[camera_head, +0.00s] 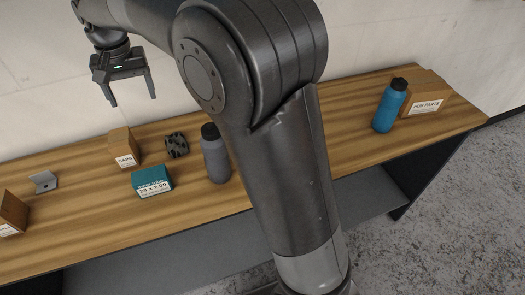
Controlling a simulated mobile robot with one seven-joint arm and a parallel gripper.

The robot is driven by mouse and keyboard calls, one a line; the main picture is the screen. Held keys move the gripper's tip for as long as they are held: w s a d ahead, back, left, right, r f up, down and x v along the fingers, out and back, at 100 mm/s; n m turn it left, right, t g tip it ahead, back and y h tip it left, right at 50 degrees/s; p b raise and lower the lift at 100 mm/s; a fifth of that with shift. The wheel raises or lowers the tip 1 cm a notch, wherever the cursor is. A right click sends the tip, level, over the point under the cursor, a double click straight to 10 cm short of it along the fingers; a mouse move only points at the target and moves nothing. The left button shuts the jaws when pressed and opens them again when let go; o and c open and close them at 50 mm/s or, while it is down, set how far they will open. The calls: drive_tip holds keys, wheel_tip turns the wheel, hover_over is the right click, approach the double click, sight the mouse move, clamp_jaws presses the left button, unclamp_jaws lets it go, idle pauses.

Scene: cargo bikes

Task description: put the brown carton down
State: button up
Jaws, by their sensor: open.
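My gripper (133,101) is open and empty, fingers pointing down, at the upper left of the head view. It appears above the bench, near the wall. Below it in the picture, a small brown carton marked CAPS (122,142) stands upright on the wooden bench top (85,225), apart from the fingers. Another brown carton (11,210) stands at the left edge, partly cut off. A wider brown carton marked HUB PARTS (428,90) sits at the right end. The frame does not show which carton the task means.
A teal box (152,181), a dark cog-like part (177,145) and a grey bottle (214,155) stand near the CAPS carton. A metal bracket (44,181) lies to the left. A blue bottle (389,107) stands beside HUB PARTS. My arm hides the bench's middle.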

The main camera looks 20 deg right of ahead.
drive_tip(key=s+d+r, duration=0.1)
drive_tip(key=s+d, duration=0.3)
drive_tip(key=d, duration=0.1)
drive_tip(key=s+d+r+t, duration=0.1)
drive_tip(key=s+d, duration=0.4)
drive_tip(key=s+d+r+t, duration=0.1)
drive_tip(key=s+d, duration=0.3)
drive_tip(key=d, duration=0.1)
drive_tip(key=shift+s+d+r, duration=0.25)
drive_tip(key=shift+d+r, duration=0.05)
drive_tip(key=shift+d, duration=0.05)
drive_tip(key=s+d+f+t, duration=0.1)
drive_tip(key=s+d+f, duration=0.2)
drive_tip(key=s, duration=0.4)
drive_tip(key=s+d+f+t, duration=0.1)
drive_tip(key=s+d+f, duration=0.2)
drive_tip(key=s+d, duration=0.2)
drive_tip(key=shift+s+f, duration=0.15)
drive_tip(key=shift+s, duration=0.9)
